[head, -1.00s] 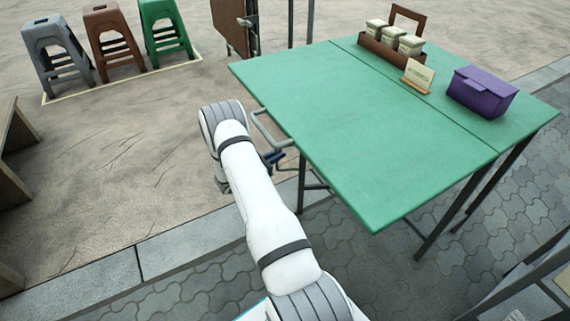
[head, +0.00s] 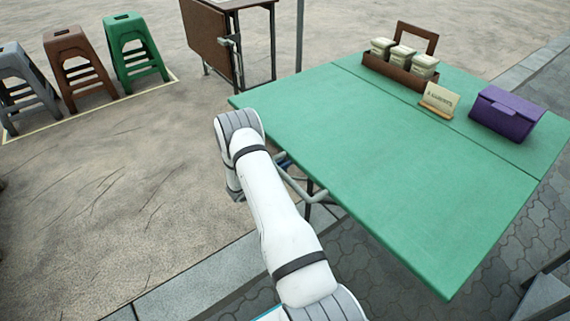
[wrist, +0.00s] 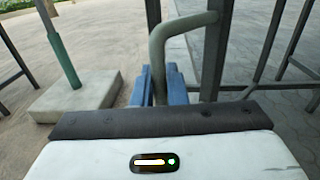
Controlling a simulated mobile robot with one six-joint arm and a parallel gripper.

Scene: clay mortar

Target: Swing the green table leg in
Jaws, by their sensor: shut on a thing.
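The green table (head: 400,190) stands at the right in the head view with its top level. Its swinging leg, a bent grey tube frame (head: 318,198), shows under the left edge of the top, partly hidden by my arm. In the wrist view the bent tube (wrist: 158,48) rises close in front of my gripper and curves right to an upright. My gripper (wrist: 162,85) has blue fingers and is shut on this tube. In the head view my gripper is mostly hidden behind my arm, with only a bit of blue showing.
On the tabletop are a rack of jars (head: 395,72), a small sign (head: 440,98) and a purple box (head: 507,112). Several stools, one green (head: 135,48), stand at upper left. A folded brown table (head: 210,40) stands behind. A pole's concrete base (wrist: 75,97) is left in the wrist view.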

